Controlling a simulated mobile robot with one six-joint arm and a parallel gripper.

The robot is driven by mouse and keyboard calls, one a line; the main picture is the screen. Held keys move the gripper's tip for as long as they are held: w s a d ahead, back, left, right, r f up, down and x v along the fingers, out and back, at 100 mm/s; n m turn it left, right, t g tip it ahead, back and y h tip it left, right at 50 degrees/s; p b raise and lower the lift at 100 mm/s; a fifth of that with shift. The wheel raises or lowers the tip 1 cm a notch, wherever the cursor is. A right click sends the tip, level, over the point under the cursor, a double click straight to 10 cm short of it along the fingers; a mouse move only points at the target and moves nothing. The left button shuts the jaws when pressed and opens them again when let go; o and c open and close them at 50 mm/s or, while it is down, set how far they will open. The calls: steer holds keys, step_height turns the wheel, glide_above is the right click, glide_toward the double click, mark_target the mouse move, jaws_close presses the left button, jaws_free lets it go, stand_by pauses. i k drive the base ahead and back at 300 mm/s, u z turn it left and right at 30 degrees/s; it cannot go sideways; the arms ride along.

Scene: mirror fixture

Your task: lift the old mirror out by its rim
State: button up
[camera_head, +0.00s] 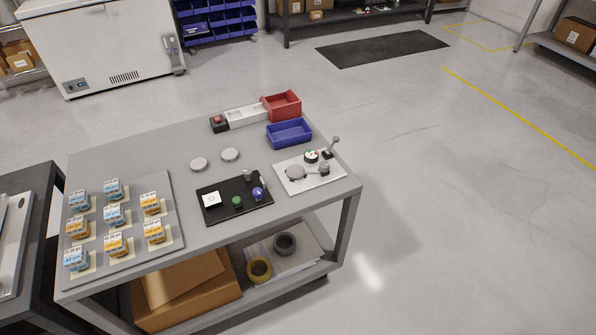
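A white fixture plate (313,182) lies near the right end of the grey table. A round grey disc (296,172), which looks like the old mirror, sits on its left part. A dark round part with small coloured dots (311,156) and a small lever-like part (335,140) stand at its back. A small grey knob-like part (323,169) is right of the disc. Two loose round grey discs (199,164) (230,155) lie on the table left of the fixture. The disc's rim is too small to make out clearly. My gripper is not in view.
A blue bin (289,141) stands just behind the fixture, with a red bin (284,114) and a white tray (246,122) farther back. A black mat (240,211) with small items lies left of the fixture. Several labelled items fill a grey tray (168,190) at left.

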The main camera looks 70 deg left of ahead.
mark_target(296, 173)
steer(key=z, duration=1.2)
steer(key=k, duration=0.1)
steer(key=u, duration=3.35)
steer(key=k, duration=0.2)
steer(key=u, duration=1.95)
steer(key=i, duration=0.2)
steer(key=u, duration=0.05)
